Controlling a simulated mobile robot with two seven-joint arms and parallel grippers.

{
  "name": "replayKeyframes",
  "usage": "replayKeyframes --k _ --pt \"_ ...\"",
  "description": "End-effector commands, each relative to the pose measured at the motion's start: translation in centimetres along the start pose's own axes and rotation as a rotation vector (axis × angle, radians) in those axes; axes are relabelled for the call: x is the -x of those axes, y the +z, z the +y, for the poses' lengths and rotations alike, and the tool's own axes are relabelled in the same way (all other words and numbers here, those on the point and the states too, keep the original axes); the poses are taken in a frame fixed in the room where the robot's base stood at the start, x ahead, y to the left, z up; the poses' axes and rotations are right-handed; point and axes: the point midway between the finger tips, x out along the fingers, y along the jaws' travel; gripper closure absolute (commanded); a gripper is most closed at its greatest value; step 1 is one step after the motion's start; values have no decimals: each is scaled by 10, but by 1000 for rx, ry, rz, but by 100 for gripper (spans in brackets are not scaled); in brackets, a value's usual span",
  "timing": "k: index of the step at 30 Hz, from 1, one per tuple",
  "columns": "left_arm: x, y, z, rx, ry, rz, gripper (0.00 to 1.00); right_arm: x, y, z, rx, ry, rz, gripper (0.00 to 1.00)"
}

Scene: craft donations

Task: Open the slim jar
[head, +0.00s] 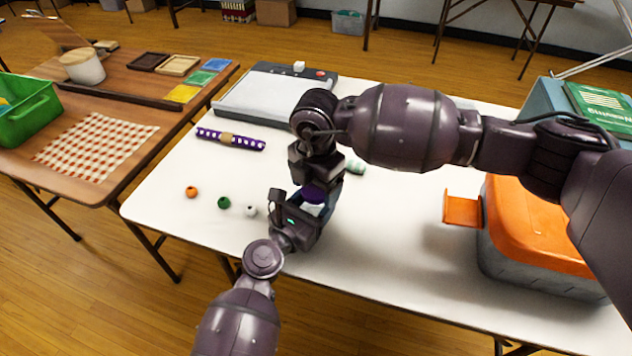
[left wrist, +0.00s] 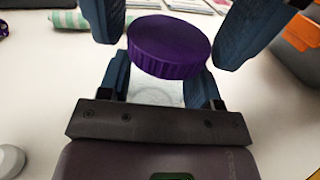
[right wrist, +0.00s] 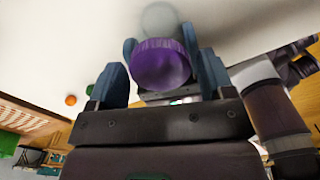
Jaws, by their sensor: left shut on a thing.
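The slim jar has a ribbed purple lid (head: 314,193) and a pale, clear-looking body (left wrist: 155,92). It stands upright in my left gripper (head: 308,212), which is shut on the body below the lid, near the table's front edge. The lid fills the middle of the left wrist view (left wrist: 168,45) and sits on the body. My right gripper (head: 318,176) points down from above. Its fingers are open, one on each side of the lid, with small gaps showing in the right wrist view (right wrist: 160,75). Much of the body is hidden by the left fingers.
On the white table (head: 180,225), orange (head: 191,191), green (head: 224,202) and white (head: 251,210) balls lie left of the jar. A purple roll (head: 230,139) and a paper trimmer (head: 270,97) lie behind. A grey bin with orange lid (head: 535,225) stands right.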

Motion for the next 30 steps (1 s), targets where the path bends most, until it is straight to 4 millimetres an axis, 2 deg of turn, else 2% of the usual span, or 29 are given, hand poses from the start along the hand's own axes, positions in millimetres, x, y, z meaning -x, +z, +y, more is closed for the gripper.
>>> replayKeyframes --k 1,8,12,16,30 --pt "0 0 0 0 0 0 100 0 0 0 0 0 0 33" --pt "0 0 0 0 0 0 100 0 0 0 0 0 0 68" --pt "0 0 0 0 0 0 100 0 0 0 15 0 0 69" --pt "0 0 0 0 0 0 100 0 0 0 119 -1 0 69" --pt "0 0 0 0 0 0 100 1 0 0 800 0 1 69"
